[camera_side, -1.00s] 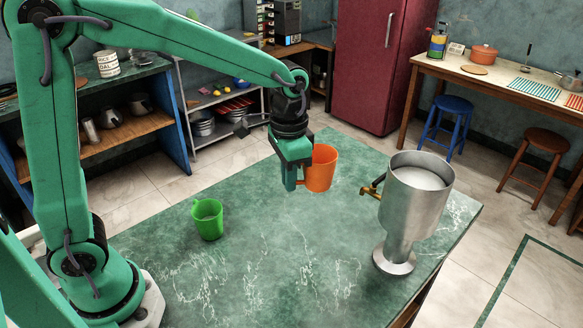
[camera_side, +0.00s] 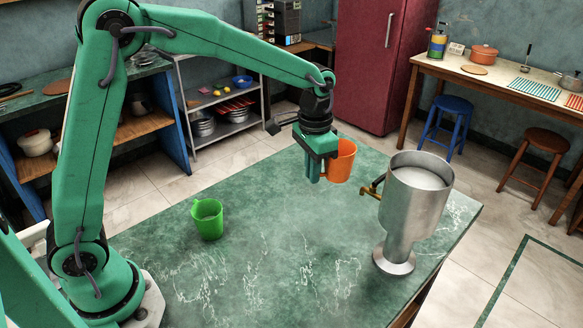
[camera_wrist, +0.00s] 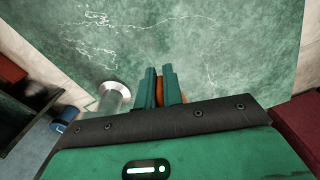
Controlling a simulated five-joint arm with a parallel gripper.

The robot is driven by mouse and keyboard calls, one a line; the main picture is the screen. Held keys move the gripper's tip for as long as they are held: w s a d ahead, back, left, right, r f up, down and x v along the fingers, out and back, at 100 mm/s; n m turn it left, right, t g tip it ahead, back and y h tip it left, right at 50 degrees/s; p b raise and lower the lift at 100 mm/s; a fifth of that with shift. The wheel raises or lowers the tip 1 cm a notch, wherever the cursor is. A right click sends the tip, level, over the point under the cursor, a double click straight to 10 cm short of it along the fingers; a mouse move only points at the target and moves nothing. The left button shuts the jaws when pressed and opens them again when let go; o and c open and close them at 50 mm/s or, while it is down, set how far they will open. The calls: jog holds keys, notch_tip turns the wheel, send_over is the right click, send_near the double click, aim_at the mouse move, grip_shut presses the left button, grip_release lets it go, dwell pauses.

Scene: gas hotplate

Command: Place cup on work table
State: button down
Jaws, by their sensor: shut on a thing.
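My gripper (camera_side: 315,172) is shut on the orange cup (camera_side: 341,161) and holds it upright, apparently above the green marbled work table (camera_side: 265,215). In the side view the cup is just right of the fingers and left of the metal urn's tap. In the wrist view only a sliver of the orange cup (camera_wrist: 159,91) shows between the two fingers (camera_wrist: 159,80); the rest is hidden. A green cup (camera_side: 208,219) stands upright on the table, to the left of my gripper.
A metal urn (camera_side: 411,215) with a brass tap (camera_side: 372,188) stands on the table's right part; it shows in the wrist view too (camera_wrist: 113,98). The table's middle and front are clear. A red fridge (camera_side: 378,65) and stools are beyond the table.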

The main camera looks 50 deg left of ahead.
jog(key=w+f+m, duration=0.2)
jog(key=f, duration=0.1)
jog(key=w+d+f+m, duration=0.1)
jog(key=w+f+m, duration=0.2)
jog(key=w+d+f+m, duration=0.1)
jog(key=w+f+m, duration=0.1)
jog(key=w+f, duration=0.1)
jog(key=shift+d+f+m, duration=0.1)
jog(key=shift+f+m, duration=0.3)
jog(key=shift+f, duration=0.05)
jog(key=shift+w+f+m, duration=0.25)
jog(key=shift+m, duration=0.05)
jog(key=shift+d+f+m, duration=0.15)
jog(key=shift+f+m, duration=0.05)
jog(key=shift+m, duration=0.9)
jog(key=shift+s+r+m, duration=0.4)
jog(key=shift+r+m, duration=0.15)
jog(key=shift+m, duration=0.45)
jog(key=shift+s+r+m, duration=0.4)
jog(key=shift+r+m, duration=0.1)
jog(key=shift+m, duration=0.5)
jog(key=shift+f, duration=0.1)
jog(key=shift+f, duration=2.45)
jog(key=shift+f, duration=0.1)
